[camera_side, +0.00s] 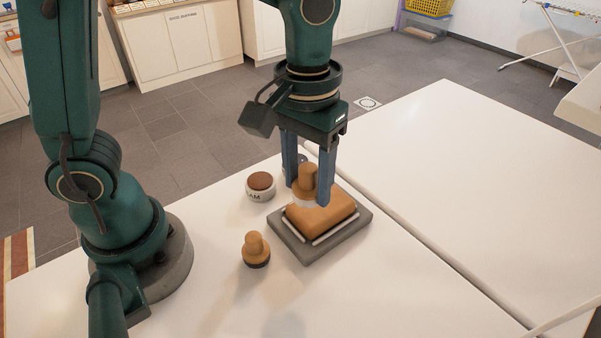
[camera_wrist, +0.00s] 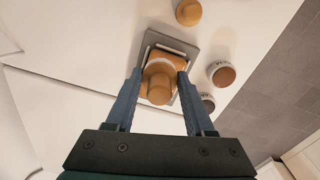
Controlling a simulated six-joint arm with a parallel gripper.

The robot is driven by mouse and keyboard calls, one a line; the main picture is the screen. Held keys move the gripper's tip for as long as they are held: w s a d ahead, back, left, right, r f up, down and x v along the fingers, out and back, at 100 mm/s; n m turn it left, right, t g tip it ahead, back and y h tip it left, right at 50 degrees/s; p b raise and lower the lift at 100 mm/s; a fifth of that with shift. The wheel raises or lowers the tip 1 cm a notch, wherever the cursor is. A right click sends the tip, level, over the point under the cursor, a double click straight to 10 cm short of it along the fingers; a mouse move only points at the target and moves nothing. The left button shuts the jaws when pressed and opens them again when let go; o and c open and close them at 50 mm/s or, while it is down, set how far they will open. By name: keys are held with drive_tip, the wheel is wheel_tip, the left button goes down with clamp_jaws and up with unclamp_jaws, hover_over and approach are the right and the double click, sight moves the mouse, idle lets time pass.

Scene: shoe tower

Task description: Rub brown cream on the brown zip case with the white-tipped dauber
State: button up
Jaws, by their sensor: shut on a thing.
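My gripper (camera_side: 308,194) is shut on the white-tipped dauber (camera_side: 308,177), with a blue finger on either side of it. The dauber is upright, its tan handle up and its white tip down at the top of the brown zip case (camera_side: 332,212). The tip looks to touch the case, though the contact is partly hidden. The case lies on a grey stand (camera_side: 305,253) with pale bars along its sides. In the wrist view the dauber (camera_wrist: 158,86) sits between the fingertips, over the case (camera_wrist: 178,62). An open jar of brown cream (camera_side: 261,183) stands left of the stand.
A dark-tipped dauber (camera_side: 256,248) stands upright on the white table (camera_side: 400,285), left of the stand. A second jar, mostly hidden behind my fingers in the side view, shows in the wrist view (camera_wrist: 208,102). The table right of the stand is clear, with a seam across it.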

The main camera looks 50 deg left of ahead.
sight(260, 180)
drive_tip(key=a+n, duration=0.8)
drive_tip(key=a, duration=0.6)
drive_tip(key=shift+d+f, duration=0.1)
drive_tip(key=shift+f, duration=3)
drive_tip(key=shift+f, duration=0.6)
drive_tip(key=shift+r, duration=0.1)
wheel_tip(260, 180, up, 7)
